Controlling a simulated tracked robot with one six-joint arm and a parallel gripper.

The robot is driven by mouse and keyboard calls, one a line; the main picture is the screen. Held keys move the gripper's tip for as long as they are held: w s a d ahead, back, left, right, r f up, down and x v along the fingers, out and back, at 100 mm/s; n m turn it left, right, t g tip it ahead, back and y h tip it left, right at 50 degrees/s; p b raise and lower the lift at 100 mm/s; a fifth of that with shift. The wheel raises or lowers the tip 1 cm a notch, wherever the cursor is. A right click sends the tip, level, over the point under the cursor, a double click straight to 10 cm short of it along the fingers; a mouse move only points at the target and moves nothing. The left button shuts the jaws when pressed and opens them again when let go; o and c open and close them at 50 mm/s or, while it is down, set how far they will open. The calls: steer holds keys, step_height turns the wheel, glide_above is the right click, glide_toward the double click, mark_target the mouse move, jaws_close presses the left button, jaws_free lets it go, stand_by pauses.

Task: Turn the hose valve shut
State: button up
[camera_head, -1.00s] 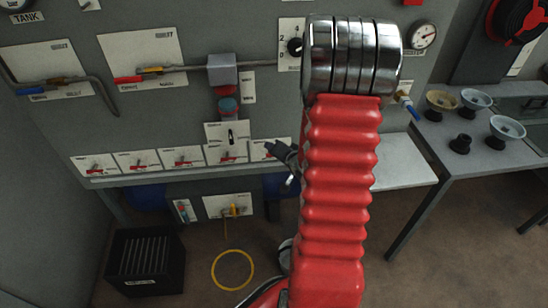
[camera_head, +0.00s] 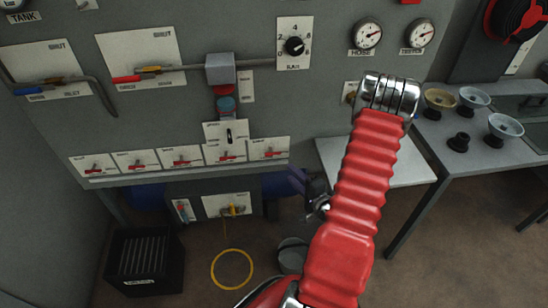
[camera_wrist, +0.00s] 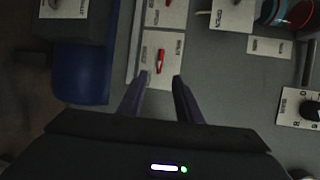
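I cannot read which valve is labelled for the hose. The panel has a gauge marked HOSE (camera_head: 366,34) at upper right. Below it, a pale plate with a brass fitting (camera_head: 349,93) is mostly hidden behind my arm; its handle does not show. A low valve (camera_head: 234,209) with a yellow handle sits on a white plate, with a yellow line hanging from it. My gripper (camera_head: 300,180) is small and dark in the head view, right of that valve. In the wrist view my gripper (camera_wrist: 160,78) is open and empty, pointing towards a red-lever plate (camera_wrist: 160,60).
Red-lever plates (camera_head: 181,157) line a ledge. Two lever valves (camera_head: 148,72) are at upper left. A blue cylinder (camera_wrist: 80,75) is under the ledge. A black crate (camera_head: 145,262) and yellow hoop (camera_head: 232,269) are on the floor. A bench with bowls (camera_head: 505,127) stands right.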

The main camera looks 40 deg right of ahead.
mark_target(272, 154)
steer(key=x, duration=1.4)
steer(key=shift+s+f, duration=0.1)
steer(key=shift+c, duration=0.3)
jaws_close()
